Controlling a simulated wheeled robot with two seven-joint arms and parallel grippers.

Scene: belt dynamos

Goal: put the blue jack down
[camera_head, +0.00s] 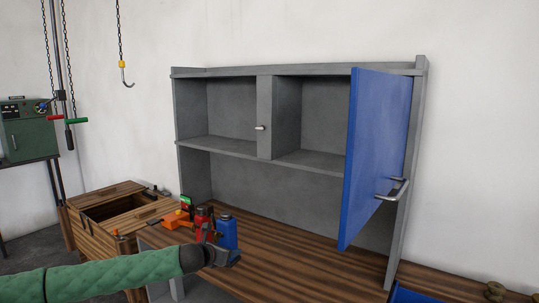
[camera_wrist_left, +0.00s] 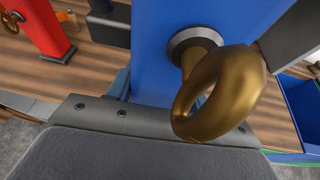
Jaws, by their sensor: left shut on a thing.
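The blue jack (camera_head: 227,232) is at the front left of the wooden worktop. My left gripper (camera_head: 224,252) is shut on it. In the left wrist view the blue jack (camera_wrist_left: 155,55) fills the middle between the two dark fingers, with a brass ring on its near face. It looks upright; I cannot tell whether its base touches the wood. A red jack (camera_head: 204,218) stands just left of it, and it also shows in the left wrist view (camera_wrist_left: 40,27), apart from the blue one. My right gripper is not in view.
An orange tool (camera_head: 177,221) lies left of the jacks. A grey cabinet (camera_head: 264,120) stands behind, its blue door (camera_head: 375,150) swung open at the right. A wooden crate (camera_head: 90,230) is at the left. The worktop (camera_head: 300,262) right of the jacks is clear.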

